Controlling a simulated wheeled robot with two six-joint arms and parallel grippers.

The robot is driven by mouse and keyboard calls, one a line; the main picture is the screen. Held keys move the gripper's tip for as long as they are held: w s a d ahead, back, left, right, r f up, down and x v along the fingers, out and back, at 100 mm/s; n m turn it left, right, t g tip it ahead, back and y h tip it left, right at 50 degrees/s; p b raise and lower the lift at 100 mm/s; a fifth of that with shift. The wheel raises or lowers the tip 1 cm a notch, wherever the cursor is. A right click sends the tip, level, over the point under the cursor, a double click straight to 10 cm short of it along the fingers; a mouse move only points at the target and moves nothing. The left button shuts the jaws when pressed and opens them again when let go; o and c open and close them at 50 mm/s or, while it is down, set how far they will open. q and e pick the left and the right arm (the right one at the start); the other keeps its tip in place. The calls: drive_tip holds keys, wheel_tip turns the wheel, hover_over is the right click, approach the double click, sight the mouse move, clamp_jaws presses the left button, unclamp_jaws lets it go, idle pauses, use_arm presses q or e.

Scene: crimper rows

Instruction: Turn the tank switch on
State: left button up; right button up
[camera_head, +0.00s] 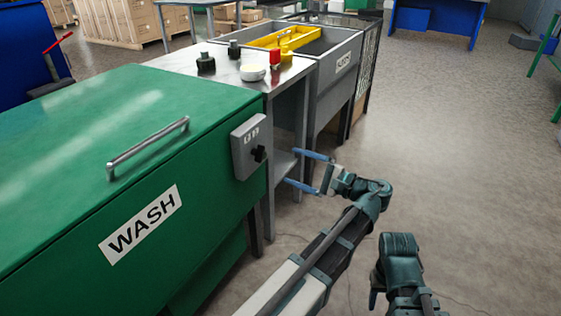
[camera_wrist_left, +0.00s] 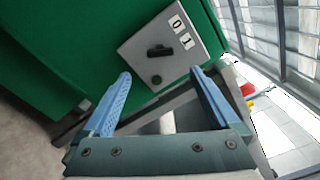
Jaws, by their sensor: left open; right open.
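The tank switch is a black knob (camera_head: 259,154) on a grey box (camera_head: 242,152) fixed to the green WASH tank (camera_head: 165,185), near its right corner. In the left wrist view the knob (camera_wrist_left: 160,50) lies between labels 0 and 1 and a small round black part. I cannot tell which label it points to. My left gripper (camera_head: 295,167) is open and empty, its blue fingers to the right of the box and apart from the knob. In the left wrist view its fingertips (camera_wrist_left: 160,76) frame the box from below. My right gripper's fingers are out of view.
A metal table (camera_head: 222,58) beside the tank holds dark bottles (camera_head: 205,63), a white bowl (camera_head: 252,72) and a red item (camera_head: 275,58). A grey sink (camera_head: 335,80) with a yellow tray (camera_head: 285,37) stands beyond.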

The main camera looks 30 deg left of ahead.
use_arm(q)
drive_tip(key=d, duration=0.3)
drive_tip(key=shift+s+d, duration=0.1)
drive_tip(key=shift+s, duration=0.05)
idle(0.3)
